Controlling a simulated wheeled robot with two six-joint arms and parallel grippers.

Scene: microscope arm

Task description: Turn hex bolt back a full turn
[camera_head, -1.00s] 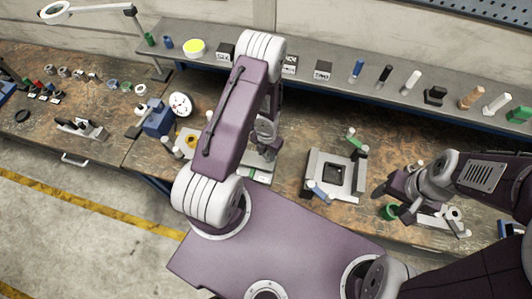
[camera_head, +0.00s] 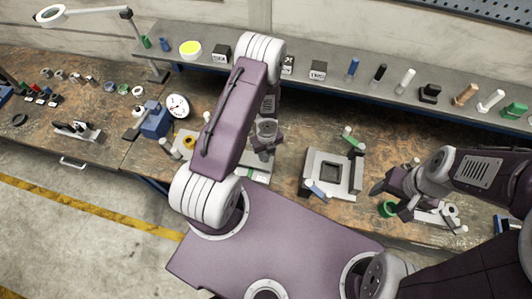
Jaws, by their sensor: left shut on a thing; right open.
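My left arm reaches down over the bench, and its gripper (camera_head: 262,153) is largely hidden behind the forearm. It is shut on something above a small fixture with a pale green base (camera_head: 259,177). I cannot make out the hex bolt at its fingers; the arm covers that spot. My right gripper (camera_head: 391,197) is open over the right part of the bench, beside a green ring-like part (camera_head: 387,209) and a grey fixture (camera_head: 437,213). I cannot tell whether it touches either.
A grey square frame fixture (camera_head: 312,180) with blue and green handles stands between my grippers. A blue block with a dial (camera_head: 156,122) stands to the left. A grey shelf (camera_head: 300,73) with several parts runs along the back. Worn bench top is bare in places.

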